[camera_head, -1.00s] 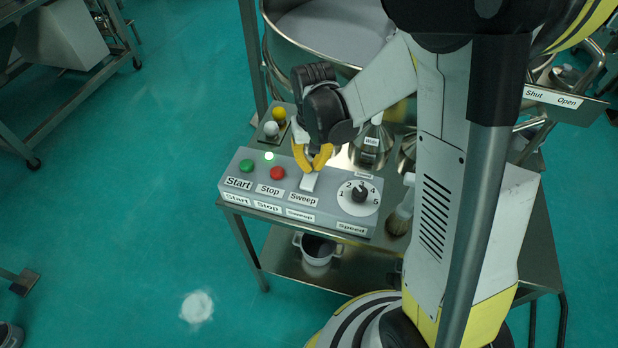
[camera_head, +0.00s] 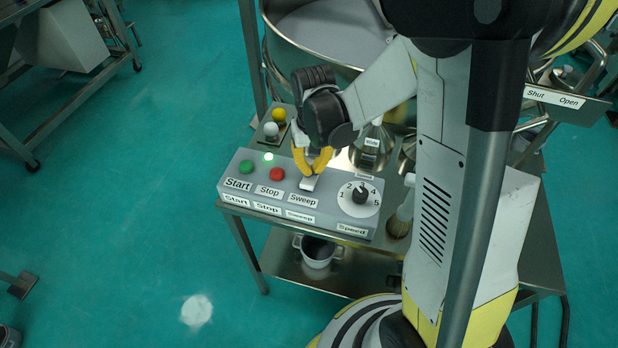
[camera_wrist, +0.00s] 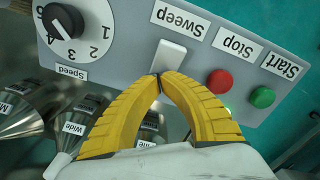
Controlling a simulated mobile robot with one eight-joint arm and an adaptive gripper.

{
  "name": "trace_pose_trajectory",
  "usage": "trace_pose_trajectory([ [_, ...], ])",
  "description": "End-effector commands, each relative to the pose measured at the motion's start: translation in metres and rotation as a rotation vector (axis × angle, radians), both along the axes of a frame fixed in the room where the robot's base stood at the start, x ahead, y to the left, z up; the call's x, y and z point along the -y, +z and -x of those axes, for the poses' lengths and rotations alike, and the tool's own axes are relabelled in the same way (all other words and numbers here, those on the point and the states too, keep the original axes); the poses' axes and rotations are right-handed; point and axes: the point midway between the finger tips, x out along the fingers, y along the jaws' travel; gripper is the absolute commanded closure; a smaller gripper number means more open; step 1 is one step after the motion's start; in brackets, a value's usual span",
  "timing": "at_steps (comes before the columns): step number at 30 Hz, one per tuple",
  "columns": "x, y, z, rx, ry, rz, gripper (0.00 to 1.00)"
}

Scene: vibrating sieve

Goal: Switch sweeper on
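The grey control box (camera_head: 330,215) stands on a metal table. Its white Sweep switch (camera_head: 309,184) sits above the "Sweep" label (camera_head: 302,199). The switch also shows in the wrist view (camera_wrist: 171,55), where the labels are upside down. My gripper (camera_head: 313,170) has yellow curved fingers. In the wrist view its fingertips (camera_wrist: 157,76) meet with nothing between them. They are at the edge of the switch, and appear to touch it. I cannot tell how firmly they press.
A green Start button (camera_head: 246,167), a red Stop button (camera_head: 277,174) and a Speed dial (camera_head: 360,194) flank the switch. A small green light (camera_head: 268,157) glows on the box. Metal funnels (camera_head: 371,148) and the large round sieve (camera_head: 325,60) stand behind. A brush (camera_head: 400,222) stands at the right.

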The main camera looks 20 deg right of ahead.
Motion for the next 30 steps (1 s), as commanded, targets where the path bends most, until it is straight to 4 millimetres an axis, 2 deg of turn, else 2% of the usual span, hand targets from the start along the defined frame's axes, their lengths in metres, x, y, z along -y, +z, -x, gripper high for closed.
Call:
trace_pose_trajectory([
  [21,0.0,0.064,0.0,0.001,0.0,0.0,1.0],
  [30,0.0,0.067,0.0,0.001,0.0,0.0,1.0],
])
